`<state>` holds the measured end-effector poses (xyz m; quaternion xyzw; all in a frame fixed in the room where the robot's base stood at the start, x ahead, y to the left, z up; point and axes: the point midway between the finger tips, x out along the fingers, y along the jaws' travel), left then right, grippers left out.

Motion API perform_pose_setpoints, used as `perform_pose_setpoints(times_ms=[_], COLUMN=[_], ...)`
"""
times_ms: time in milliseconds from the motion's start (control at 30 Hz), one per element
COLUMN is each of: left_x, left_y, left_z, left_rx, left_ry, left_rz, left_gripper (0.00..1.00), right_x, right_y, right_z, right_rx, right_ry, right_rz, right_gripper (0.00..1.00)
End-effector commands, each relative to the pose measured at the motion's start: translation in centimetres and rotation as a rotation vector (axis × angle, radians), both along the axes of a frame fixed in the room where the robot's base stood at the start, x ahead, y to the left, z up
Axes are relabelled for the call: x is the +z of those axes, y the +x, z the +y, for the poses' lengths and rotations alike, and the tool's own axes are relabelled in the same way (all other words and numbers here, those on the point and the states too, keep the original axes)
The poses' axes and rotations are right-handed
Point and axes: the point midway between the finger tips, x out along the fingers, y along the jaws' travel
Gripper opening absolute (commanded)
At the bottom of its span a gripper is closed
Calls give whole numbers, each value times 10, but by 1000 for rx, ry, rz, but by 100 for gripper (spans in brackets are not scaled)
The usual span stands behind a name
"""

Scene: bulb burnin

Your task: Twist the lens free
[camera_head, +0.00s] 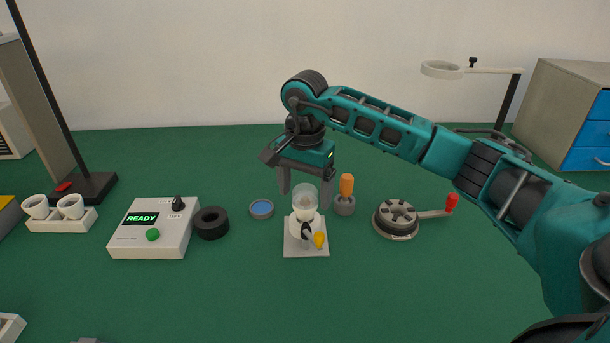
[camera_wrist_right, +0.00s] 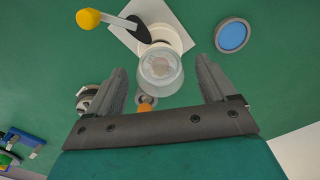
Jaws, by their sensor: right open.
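The lens (camera_head: 305,200) is a clear, frosted cup-like cover on top of a white lamp fixture (camera_head: 294,229) with a square base plate. A black lever with a yellow knob (camera_head: 319,240) sits at its front. My right gripper (camera_head: 305,195) is open, with one finger on each side of the lens. In the right wrist view the lens (camera_wrist_right: 160,68) lies between the two fingers (camera_wrist_right: 160,88), with a gap visible on both sides. The lens appears seated on the fixture. My left gripper is not in view.
A blue-topped round dish (camera_head: 261,208) lies left of the fixture, and an orange-handled tool in a grey holder (camera_head: 345,205) stands close on its right. A round device with a red-knobbed crank (camera_head: 396,218), a black ring (camera_head: 211,223) and a READY control box (camera_head: 151,240) flank them.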

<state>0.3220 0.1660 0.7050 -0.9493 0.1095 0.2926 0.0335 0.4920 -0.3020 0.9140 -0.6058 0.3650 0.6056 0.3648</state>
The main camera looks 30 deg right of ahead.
Motion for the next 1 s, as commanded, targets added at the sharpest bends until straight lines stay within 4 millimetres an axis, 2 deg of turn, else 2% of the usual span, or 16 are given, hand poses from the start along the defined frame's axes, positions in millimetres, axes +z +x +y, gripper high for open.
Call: perform_pose_setpoints(times_ms=[300,900,1000], left_x=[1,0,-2], left_y=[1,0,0], left_z=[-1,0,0], left_rx=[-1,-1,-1], left_ry=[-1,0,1], left_rz=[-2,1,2], left_gripper=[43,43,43], right_x=[-2,-2,-2], right_y=[0,0,0], right_z=[0,0,0], right_rx=[0,0,18], right_ry=[0,0,0], right_rz=[0,0,-1], right_gripper=[84,26,26])
